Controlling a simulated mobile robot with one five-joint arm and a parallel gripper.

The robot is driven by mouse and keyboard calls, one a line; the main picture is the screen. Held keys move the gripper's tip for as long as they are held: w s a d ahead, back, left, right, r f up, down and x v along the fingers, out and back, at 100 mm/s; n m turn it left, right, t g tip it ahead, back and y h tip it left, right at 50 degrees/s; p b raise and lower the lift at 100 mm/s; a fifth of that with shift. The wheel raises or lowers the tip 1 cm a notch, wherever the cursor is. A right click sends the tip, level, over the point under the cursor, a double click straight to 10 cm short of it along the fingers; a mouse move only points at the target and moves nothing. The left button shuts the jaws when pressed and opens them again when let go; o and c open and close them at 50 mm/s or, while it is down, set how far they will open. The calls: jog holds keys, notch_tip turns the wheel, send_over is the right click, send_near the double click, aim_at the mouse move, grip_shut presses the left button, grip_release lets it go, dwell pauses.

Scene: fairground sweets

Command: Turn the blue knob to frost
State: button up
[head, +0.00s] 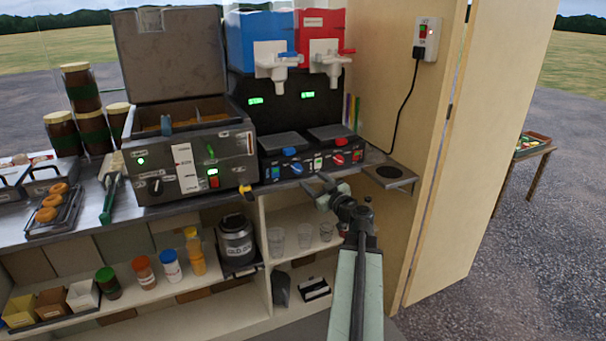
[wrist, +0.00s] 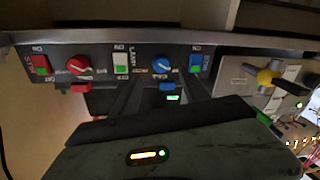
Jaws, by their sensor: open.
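The blue knob (head: 297,168) is on the dark front panel of the slush machine (head: 268,172), below the blue tank. It also shows in the wrist view (wrist: 161,66), with a pale pointer mark; its setting label is too small to read. My gripper (head: 320,186) is open and empty, just in front of the panel and a little right of and below the blue knob in the head view. In the wrist view my gripper's two fingers (wrist: 163,84) reach toward the panel, one on each side of the blue knob's line, apart from it.
A red knob (head: 339,160) and green-lit switches (wrist: 121,64) share the panel. A fryer (head: 190,160) with a yellow-handled valve (head: 246,191) stands left. A wall switch (head: 426,38) with a hanging cord is at right. Cups (head: 305,235) stand on the shelf below.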

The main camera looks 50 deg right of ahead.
aim_at(299, 170)
jog(key=x, duration=0.7)
jog(key=shift+w, duration=0.3)
grip_shut()
